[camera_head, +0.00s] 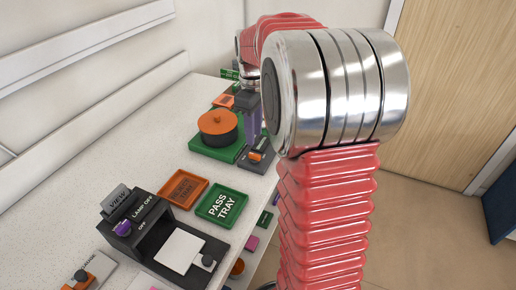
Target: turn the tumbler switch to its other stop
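A small dark grey unit with an orange and black part (257,154) stands beside the green base, right of centre; it may be the tumbler switch, but I cannot read a label on it. My gripper (254,138) points down just above or behind this unit, with a dark upper body and purplish lower part. Whether it touches the unit, and the gap between its fingers, cannot be made out. A black lamp box (150,215) at lower left is marked "LAMP OFF" and carries a purple knob (122,228).
An orange-lidded dark pot (218,127) stands on a green base (205,150) close left of my gripper. An orange tray (182,189) and a green "PASS TRAY" (222,206) lie nearer. A panel with an orange part (80,280) is at bottom left. The white bench (70,195) is clear at left.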

